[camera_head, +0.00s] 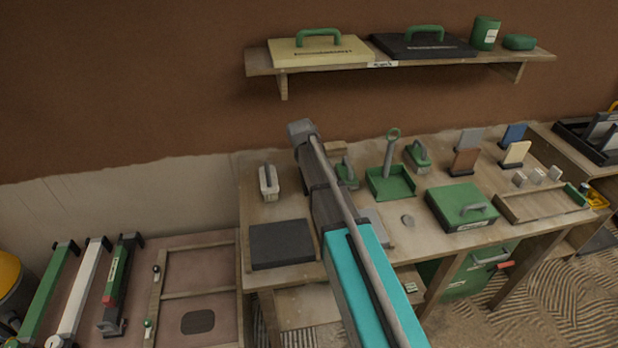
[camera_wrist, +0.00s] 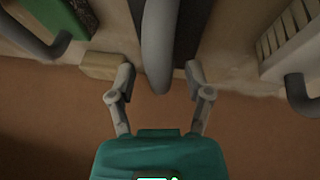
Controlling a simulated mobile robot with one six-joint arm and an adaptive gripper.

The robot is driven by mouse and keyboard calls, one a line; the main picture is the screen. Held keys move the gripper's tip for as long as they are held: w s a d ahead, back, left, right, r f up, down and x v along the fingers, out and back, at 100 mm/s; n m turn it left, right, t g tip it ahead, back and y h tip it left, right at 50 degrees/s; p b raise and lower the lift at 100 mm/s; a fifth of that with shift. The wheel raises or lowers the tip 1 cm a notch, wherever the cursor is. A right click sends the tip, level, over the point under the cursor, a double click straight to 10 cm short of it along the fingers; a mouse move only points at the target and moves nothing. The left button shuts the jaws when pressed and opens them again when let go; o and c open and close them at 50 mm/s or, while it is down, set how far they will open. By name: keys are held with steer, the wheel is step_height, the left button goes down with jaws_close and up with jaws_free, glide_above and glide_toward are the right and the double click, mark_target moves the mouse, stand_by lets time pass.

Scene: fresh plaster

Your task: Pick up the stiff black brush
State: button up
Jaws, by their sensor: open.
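In the wrist view, my gripper (camera_wrist: 159,72) is open, with a fingertip on each side of the end of a thick grey handle. That handle belongs to a dark-bodied tool (camera_wrist: 188,35), which looks like the stiff black brush; its bristles are not visible. The fingers look apart from the handle, and I cannot tell their height relative to it. In the head view, my arm hides the gripper and this tool.
Close by stand a green-bodied tool (camera_head: 346,175) and a pale float with a grey handle (camera_head: 268,182). A small wooden block (camera_head: 335,147) lies near the wall. A green dustpan (camera_head: 391,184), green box (camera_head: 461,207) and dark slab (camera_head: 281,244) share the bench. The shelf (camera_head: 330,68) overhangs behind.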

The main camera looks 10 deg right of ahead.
jaws_close()
steer(key=shift+r, duration=0.1)
stand_by(0.6)
steer(key=shift+r+p, duration=0.95)
steer(key=shift+p, duration=0.1)
steer(key=s+r+p, duration=0.1)
steer(key=r+p, duration=0.1)
steer(key=s+r+p, duration=0.2)
steer(key=r+p, duration=0.1)
steer(key=s+r+p, duration=0.2)
steer(key=shift+s+r+p, duration=0.2)
steer(key=shift+r+p, duration=0.15)
steer(key=s+r+p, duration=0.3)
steer(key=s, duration=0.5)
steer(key=shift+s, duration=0.35)
steer(key=shift+d+r, duration=0.1)
